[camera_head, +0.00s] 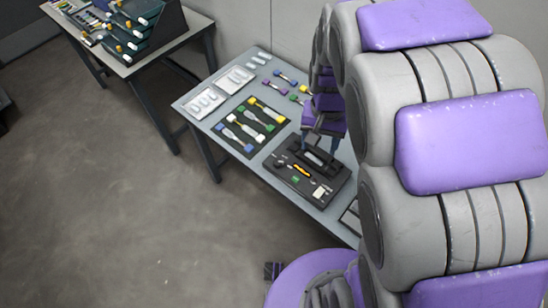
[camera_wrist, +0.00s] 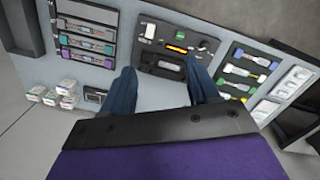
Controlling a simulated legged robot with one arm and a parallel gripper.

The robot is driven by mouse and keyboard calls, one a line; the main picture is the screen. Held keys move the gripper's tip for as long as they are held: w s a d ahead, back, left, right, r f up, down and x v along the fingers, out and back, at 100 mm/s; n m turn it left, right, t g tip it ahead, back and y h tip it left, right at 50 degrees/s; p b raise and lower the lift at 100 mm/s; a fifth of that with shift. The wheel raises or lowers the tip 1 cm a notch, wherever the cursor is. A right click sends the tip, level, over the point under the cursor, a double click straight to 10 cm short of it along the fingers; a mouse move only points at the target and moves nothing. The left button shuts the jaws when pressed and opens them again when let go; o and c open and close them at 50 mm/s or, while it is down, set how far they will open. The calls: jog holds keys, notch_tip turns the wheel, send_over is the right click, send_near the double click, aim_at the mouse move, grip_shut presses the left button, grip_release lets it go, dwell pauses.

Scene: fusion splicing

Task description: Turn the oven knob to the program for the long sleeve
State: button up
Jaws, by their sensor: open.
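The dark oven unit (camera_head: 308,184) lies on the grey table in the head view. The wrist view also shows the unit (camera_wrist: 161,40), with an orange strip (camera_wrist: 177,49), a white block (camera_wrist: 150,30) and a small green button. A small dark round shape, likely the knob (camera_wrist: 203,45), sits on its right side in the wrist view; its setting is too small to read. My gripper (camera_head: 319,147) is above the rear of the unit. In the wrist view its two fingers (camera_wrist: 161,86) are spread apart and empty, away from the knob.
A dark mat (camera_head: 237,138) with several coloured-end connectors lies beside the unit. White trays (camera_head: 204,102) are farther along the table. In the wrist view, a rack of cassettes (camera_wrist: 86,42) and small stacked boxes (camera_wrist: 67,87) stand left of the unit. Another table is at the upper left.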

jog(key=w+a+f, duration=0.6)
jog(key=w, duration=0.1)
jog(key=b, duration=0.1)
send_over(278, 161)
notch_tip(278, 161, down, 4)
jog(key=shift+t, duration=0.3)
notch_tip(278, 161, down, 17)
jog(key=b, duration=0.3)
jog(key=shift+s+f+b, duration=0.1)
jog(key=shift+b, duration=0.25)
jog(key=shift+c, duration=0.2)
jog(key=c, duration=1)
